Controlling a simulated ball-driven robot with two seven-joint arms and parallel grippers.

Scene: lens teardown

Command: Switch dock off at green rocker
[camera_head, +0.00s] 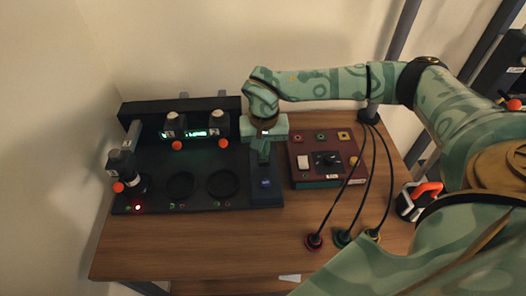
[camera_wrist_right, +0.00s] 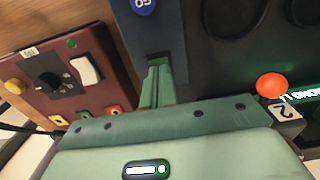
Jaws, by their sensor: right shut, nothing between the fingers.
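The black dock (camera_head: 150,160) stands on the left of the wooden table, with round wells and a lit green display (camera_head: 196,134). A dark blue panel (camera_head: 266,198) with a round blue button (camera_head: 265,183) forms its right end; the button also shows in the wrist view (camera_wrist_right: 143,5). My right gripper (camera_head: 263,160) is shut and empty, pointing down over this panel behind the button. In the wrist view its green fingers (camera_wrist_right: 157,76) lie together over the panel. I cannot make out a green rocker; the fingers cover part of the panel. My left gripper is out of view.
A dark red box (camera_head: 315,181) with a white switch (camera_head: 302,161), black knob (camera_head: 327,158) and coloured sockets stands right of the dock. Black cables with coloured plugs hang over the table in front of it. An orange-handled thing (camera_head: 427,189) is at right. The table's front left is clear.

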